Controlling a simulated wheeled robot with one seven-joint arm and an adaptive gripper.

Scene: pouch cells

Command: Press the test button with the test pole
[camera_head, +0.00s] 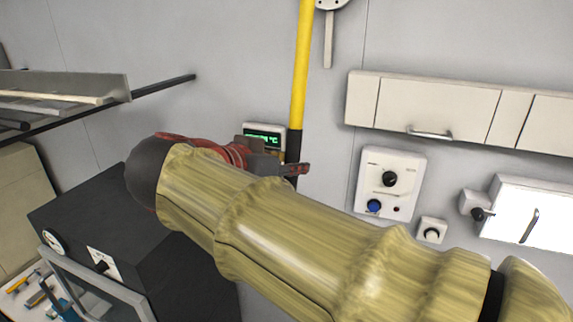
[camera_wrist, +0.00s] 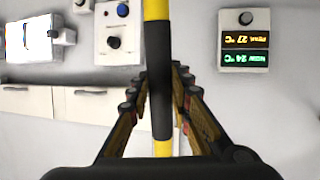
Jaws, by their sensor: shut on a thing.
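The test pole (camera_head: 301,70) is yellow with a black grip section. It stands nearly upright and runs out of the top of the head view. My gripper (camera_head: 288,169) is shut on the black section. The wrist view shows the fingers (camera_wrist: 162,72) on both sides of the pole (camera_wrist: 157,85). My arm hides the pole's lower part in the head view, and neither pole end can be made out. I cannot tell for sure which part is the test button. A white round fixture (camera_head: 331,4) is cut off at the top edge, right of the pole.
A control panel (camera_head: 407,164) with a black knob and blue button is on the wall, right of the pole. A temperature display (camera_head: 265,129) is behind my gripper. Wall cabinets (camera_head: 437,110) are at right, a rack (camera_head: 75,88) at left, a black cabinet (camera_head: 110,215) below.

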